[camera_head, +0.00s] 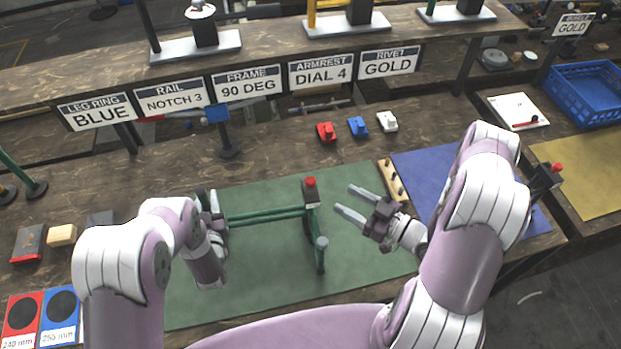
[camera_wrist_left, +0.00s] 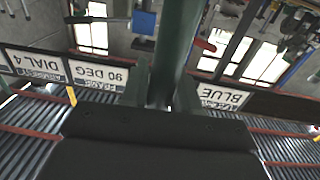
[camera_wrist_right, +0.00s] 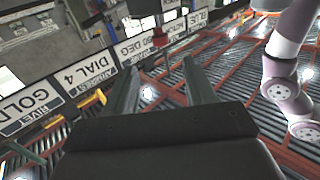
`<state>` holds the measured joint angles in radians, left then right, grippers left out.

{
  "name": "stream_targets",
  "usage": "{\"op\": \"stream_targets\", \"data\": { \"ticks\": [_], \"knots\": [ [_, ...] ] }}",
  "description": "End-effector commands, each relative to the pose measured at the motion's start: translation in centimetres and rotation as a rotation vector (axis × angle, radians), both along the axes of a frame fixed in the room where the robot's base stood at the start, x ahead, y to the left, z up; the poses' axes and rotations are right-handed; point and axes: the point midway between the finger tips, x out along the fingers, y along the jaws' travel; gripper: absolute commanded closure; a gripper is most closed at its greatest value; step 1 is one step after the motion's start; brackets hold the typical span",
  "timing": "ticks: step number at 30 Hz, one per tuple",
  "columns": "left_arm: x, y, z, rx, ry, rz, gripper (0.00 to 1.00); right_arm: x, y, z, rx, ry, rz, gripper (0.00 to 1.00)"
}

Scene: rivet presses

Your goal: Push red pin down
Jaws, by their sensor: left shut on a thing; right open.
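A red pin (camera_head: 310,182) stands on a dark block at the top right corner of a green frame (camera_head: 265,215), which rests on the green mat (camera_head: 260,283). The pin also shows in the right wrist view (camera_wrist_right: 160,37), ahead of the fingers. My left gripper (camera_head: 214,216) is shut on the frame's left end, partly hidden by my wrist; the left wrist view shows a green tube (camera_wrist_left: 177,55) between its fingers. My right gripper (camera_head: 345,202) is open and empty, just right of the pin and apart from it, its fingers pointing left.
Red, blue and white small parts (camera_head: 358,127) lie behind the mat. A wooden peg block (camera_head: 393,181) stands behind my right gripper, beside a blue mat (camera_head: 425,175). Another red-topped dark block (camera_head: 545,178) stands at right. A signed shelf (camera_head: 280,70) spans the back.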

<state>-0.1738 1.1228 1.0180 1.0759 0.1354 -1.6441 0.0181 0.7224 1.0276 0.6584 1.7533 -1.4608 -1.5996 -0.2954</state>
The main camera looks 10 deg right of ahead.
Motion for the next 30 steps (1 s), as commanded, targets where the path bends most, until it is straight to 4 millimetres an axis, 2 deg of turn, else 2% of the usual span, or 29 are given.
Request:
{"op": "stream_targets", "data": {
  "ticks": [2,9,15,26,30],
  "knots": [
    [0.1,0.0,0.2,-0.003,-0.004,0.0,1.0,0.7,0.9,0.1,0.007,-0.006,0.008,0.45],
    [0.1,0.0,0.2,-0.003,-0.004,0.0,1.0,5.2,5.0,0.1,0.003,-0.006,0.011,0.45],
    [0.1,0.0,0.2,-0.003,-0.004,0.0,1.0,7.8,7.3,0.1,0.003,-0.005,0.006,0.45],
    [0.1,0.0,0.2,-0.003,-0.004,0.0,1.0,8.5,7.8,0.1,0.003,-0.004,0.003,0.45],
    [0.1,0.0,0.2,-0.003,-0.004,0.0,1.0,8.5,7.8,0.1,0.003,-0.004,0.003,0.91]
  ]
}}
